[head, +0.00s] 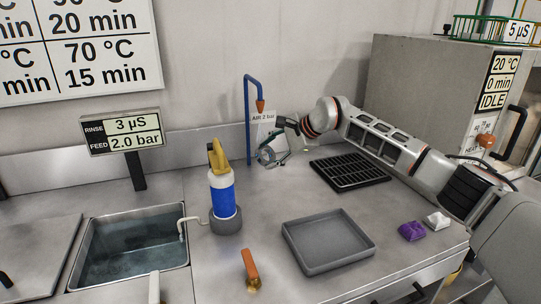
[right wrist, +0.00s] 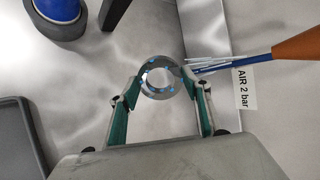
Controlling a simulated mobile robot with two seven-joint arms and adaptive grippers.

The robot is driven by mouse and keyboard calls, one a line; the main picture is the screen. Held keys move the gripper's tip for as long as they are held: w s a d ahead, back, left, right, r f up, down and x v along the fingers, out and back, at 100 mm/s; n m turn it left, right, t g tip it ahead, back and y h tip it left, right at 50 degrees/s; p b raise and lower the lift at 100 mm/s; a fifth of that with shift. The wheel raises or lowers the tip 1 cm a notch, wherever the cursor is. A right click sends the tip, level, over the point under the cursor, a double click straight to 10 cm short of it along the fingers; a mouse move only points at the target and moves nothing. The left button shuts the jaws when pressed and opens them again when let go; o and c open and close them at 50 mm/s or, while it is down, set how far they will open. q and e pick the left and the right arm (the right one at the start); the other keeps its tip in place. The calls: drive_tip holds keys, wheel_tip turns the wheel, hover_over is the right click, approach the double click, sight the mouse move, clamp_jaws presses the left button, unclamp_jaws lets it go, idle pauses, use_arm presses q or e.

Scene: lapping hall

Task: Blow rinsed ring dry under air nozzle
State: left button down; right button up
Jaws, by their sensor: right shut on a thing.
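My right gripper (head: 280,146) is shut on a shiny metal ring (head: 260,157) and holds it above the bench. The ring (right wrist: 157,93) shows small blue drops in the right wrist view, between the green-padded fingers of my gripper (right wrist: 162,80). The air nozzle has an orange tip (head: 260,106) on a bent blue pipe (head: 247,118). In the head view the ring is below this tip and apart from it. In the right wrist view, pale streaks run from the orange nozzle (right wrist: 296,47) side toward the ring. My left gripper is out of view.
A sign reading AIR 2 bar (head: 263,119) stands behind the nozzle. A blue and white bottle (head: 222,198), a water-filled sink (head: 130,274), an empty grey tray (head: 325,264), a black rack (head: 348,182) and purple (head: 411,231) and white (head: 438,220) pieces are around.

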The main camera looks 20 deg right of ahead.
sight(265, 163)
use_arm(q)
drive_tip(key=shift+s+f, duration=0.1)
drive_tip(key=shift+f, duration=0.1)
use_arm(e)
drive_tip(key=shift+r, duration=0.15)
idle(0.4)
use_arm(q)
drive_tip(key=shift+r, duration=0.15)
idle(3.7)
